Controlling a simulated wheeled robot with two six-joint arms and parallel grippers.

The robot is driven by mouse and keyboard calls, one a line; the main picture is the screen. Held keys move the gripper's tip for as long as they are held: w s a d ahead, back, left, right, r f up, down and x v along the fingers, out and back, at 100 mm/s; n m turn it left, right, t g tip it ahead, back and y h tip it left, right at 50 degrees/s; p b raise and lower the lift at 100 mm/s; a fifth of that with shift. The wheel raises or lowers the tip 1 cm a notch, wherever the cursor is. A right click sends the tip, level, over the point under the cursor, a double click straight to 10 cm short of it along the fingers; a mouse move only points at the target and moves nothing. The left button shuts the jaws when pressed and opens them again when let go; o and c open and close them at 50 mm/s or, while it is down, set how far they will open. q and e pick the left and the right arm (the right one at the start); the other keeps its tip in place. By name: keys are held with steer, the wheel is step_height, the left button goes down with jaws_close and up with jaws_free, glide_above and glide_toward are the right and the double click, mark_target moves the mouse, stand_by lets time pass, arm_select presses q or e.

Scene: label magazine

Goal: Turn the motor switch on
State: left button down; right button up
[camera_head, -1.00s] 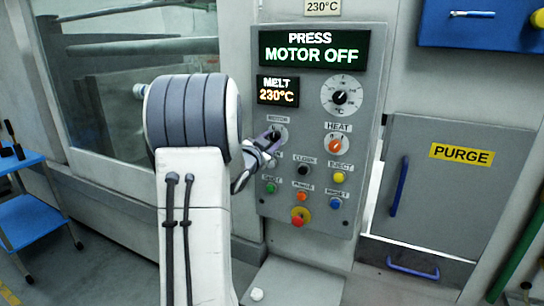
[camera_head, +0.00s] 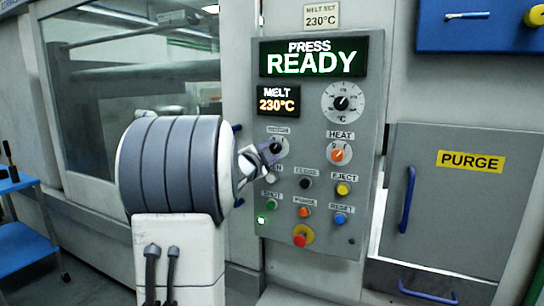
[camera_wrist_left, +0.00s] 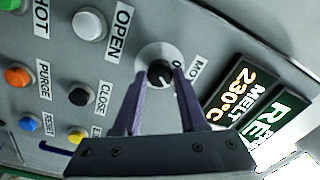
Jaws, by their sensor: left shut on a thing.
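The motor switch (camera_head: 277,147) is a small black knob on a pale round dial, at the upper left of the grey control panel (camera_head: 368,195). My left gripper (camera_head: 268,153) reaches it from the left and partly covers it in the head view. In the left wrist view the black knob (camera_wrist_left: 160,74) sits between the two purple fingers of my left gripper (camera_wrist_left: 158,82), which are shut on it. The display (camera_head: 314,56) above reads PRESS READY in the head view. My right gripper is not in view.
An orange heat knob (camera_head: 338,154) and a melt dial (camera_head: 343,102) are to the right. Several coloured push buttons lie close below the motor switch, with a red stop button (camera_head: 301,238) lowest. A purge door (camera_head: 461,200) stands further right.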

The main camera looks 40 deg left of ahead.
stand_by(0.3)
arm_select(q)
steer(key=shift+c, duration=2.3)
jaws_free()
steer(key=shift+s, duration=0.1)
steer(key=b+v, duration=0.1)
steer(key=v, duration=0.9)
steer(key=shift+b, duration=0.4)
steer(key=shift+s+d, duration=0.1)
